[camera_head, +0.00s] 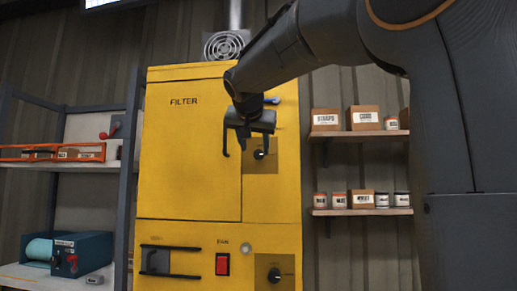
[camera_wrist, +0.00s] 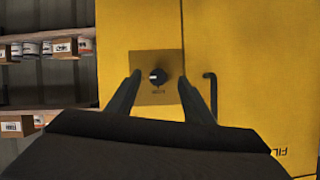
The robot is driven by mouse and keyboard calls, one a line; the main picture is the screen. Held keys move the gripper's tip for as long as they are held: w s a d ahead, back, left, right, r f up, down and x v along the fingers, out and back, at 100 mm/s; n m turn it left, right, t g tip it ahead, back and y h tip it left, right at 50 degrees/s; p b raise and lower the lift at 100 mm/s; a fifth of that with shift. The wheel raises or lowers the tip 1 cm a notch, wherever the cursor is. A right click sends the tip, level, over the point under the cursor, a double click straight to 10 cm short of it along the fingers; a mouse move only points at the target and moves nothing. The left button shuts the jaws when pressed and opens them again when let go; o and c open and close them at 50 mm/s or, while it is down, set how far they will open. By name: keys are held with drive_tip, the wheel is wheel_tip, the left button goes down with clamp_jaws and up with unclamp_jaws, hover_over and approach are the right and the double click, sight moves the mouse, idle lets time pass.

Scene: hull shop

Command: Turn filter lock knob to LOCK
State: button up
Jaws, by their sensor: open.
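The yellow filter cabinet (camera_head: 190,150) stands ahead, marked FILTER. Its small dark round knob (camera_head: 259,155) sits on a brownish plate right of the door; a white mark on the knob points right. In the wrist view, where the cabinet appears upside down, the knob (camera_wrist: 157,78) shows between my fingers with its mark to the left. The plate's lettering is too small to read. My gripper (camera_head: 255,138) is open and empty, in front of the plate and slightly above the knob in the head view. In the wrist view my gripper's fingers (camera_wrist: 159,80) flank the knob, seemingly without touching it.
A dark door handle (camera_wrist: 210,95) is close beside one finger. Shelves with boxes and cans (camera_head: 361,211) stand right; a rack (camera_head: 60,166) stands left.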

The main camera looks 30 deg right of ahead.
sight(258, 153)
drive_tip(key=w+d+p, duration=0.1)
drive_tip(key=w, duration=0.1)
drive_tip(key=w+d+p, duration=0.1)
drive_tip(key=w, duration=0.1)
drive_tip(key=w+d+f, duration=0.1)
drive_tip(key=d, duration=0.1)
drive_tip(key=shift+w+d+p, duration=0.1)
drive_tip(key=shift+w+p, duration=0.3)
drive_tip(key=c, duration=1)
drive_tip(key=shift+c, duration=0.2)
